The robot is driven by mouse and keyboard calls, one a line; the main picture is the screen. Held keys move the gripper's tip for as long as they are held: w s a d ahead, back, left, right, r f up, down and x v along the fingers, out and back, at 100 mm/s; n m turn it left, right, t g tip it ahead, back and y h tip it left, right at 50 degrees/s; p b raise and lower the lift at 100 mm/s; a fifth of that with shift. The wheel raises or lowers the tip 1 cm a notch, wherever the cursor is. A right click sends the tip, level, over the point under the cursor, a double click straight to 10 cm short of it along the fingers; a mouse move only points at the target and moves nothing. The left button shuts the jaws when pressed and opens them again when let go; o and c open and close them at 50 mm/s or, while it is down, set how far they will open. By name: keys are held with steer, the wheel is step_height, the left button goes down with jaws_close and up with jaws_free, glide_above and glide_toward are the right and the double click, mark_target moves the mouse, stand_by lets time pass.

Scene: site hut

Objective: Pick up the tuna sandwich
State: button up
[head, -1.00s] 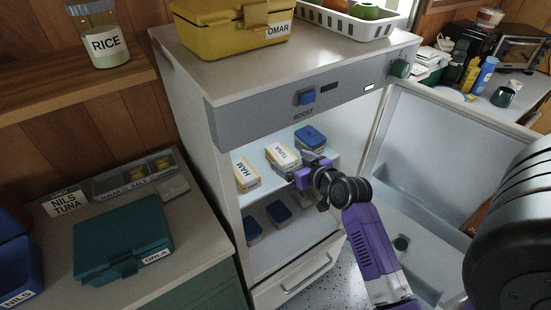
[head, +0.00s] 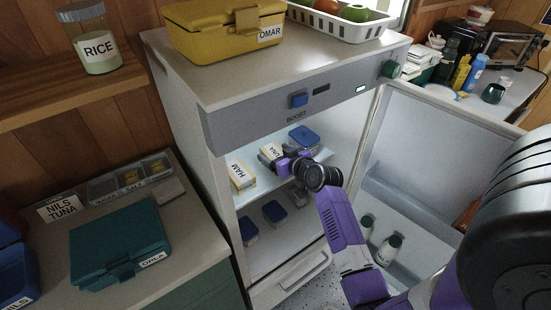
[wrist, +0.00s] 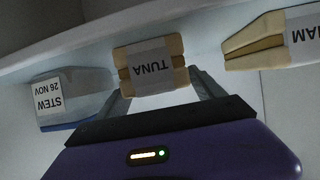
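The tuna sandwich (head: 269,154), a pale block with a white TUNA label, sits on the upper shelf of the open fridge, between the ham sandwich (head: 241,176) and a blue-lidded box (head: 304,138). In the wrist view the tuna sandwich (wrist: 150,64) is straight ahead, its label upside down. My gripper (wrist: 158,84) is open, one finger toward each side of the sandwich. Whether the fingers touch it I cannot tell. In the head view my gripper (head: 284,164) is at the sandwich, partly covering it.
The ham sandwich (wrist: 271,42) is close on the right in the wrist view, and the STEW box (wrist: 70,98) close on the left. Blue-lidded boxes (head: 274,211) stand on the lower shelf. The open fridge door (head: 424,150) is right of my arm, with bottles (head: 387,249) in it.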

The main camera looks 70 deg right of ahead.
steer(key=c, duration=1.3)
